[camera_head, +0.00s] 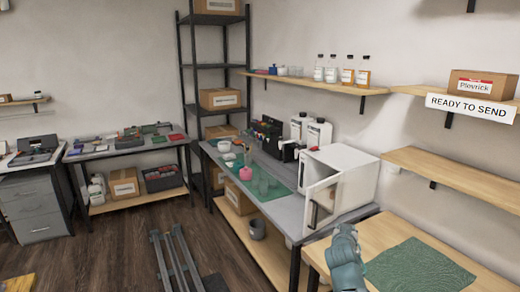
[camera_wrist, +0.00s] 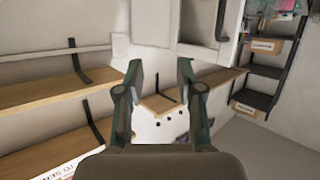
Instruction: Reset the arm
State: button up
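My gripper (camera_wrist: 160,76) is open in the wrist view, with its two dark green fingers apart and nothing between them. In the head view a grey-teal part of my arm shows at the lower right, in front of the wooden table (camera_head: 398,237) and left of its green mat (camera_head: 420,268). The fingertips cannot be made out there. The wrist view is tilted and shows wall shelves (camera_wrist: 40,92) and part of the ready-to-send sign (camera_wrist: 66,168).
A white box-shaped appliance (camera_head: 352,172) with its door open stands on the grey bench (camera_head: 285,212), close to my arm. Wall shelves (camera_head: 460,172) hang at the right; one holds a Plovrick box (camera_head: 482,85). The wooden floor (camera_head: 130,235) is partly clear.

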jog(key=s+a+f+n+g+y, duration=0.1)
jog(key=s+a+f+g, duration=0.15)
jog(key=f, duration=0.65)
jog(key=s+a+f+g+y, duration=0.1)
jog(key=s+f+g, duration=0.25)
jog(key=f, duration=0.55)
jog(key=s+a+f+n+g+y, duration=0.1)
jog(key=s+a+f+g, duration=0.2)
jog(key=f, duration=0.7)
jog(key=s+a+f+n+g+y+b, duration=0.3)
jog(key=s+f+g+b, duration=0.85)
jog(key=s+f, duration=1.9)
jog(key=s+a+f+m+g+b, duration=0.1)
jog(key=s+f+g+b, duration=0.4)
jog(key=s+f+b, duration=0.95)
jog(key=w+r+t+p, duration=0.2)
jog(key=r+p, duration=0.7)
jog(key=p, duration=0.4)
jog(key=w+r+t+p, duration=0.2)
jog(key=r+p, duration=0.7)
jog(key=p, duration=0.5)
jog(key=shift+w+r+t+h, duration=0.15)
jog(key=shift+w+t+h, duration=0.25)
jog(key=shift+t, duration=0.25)
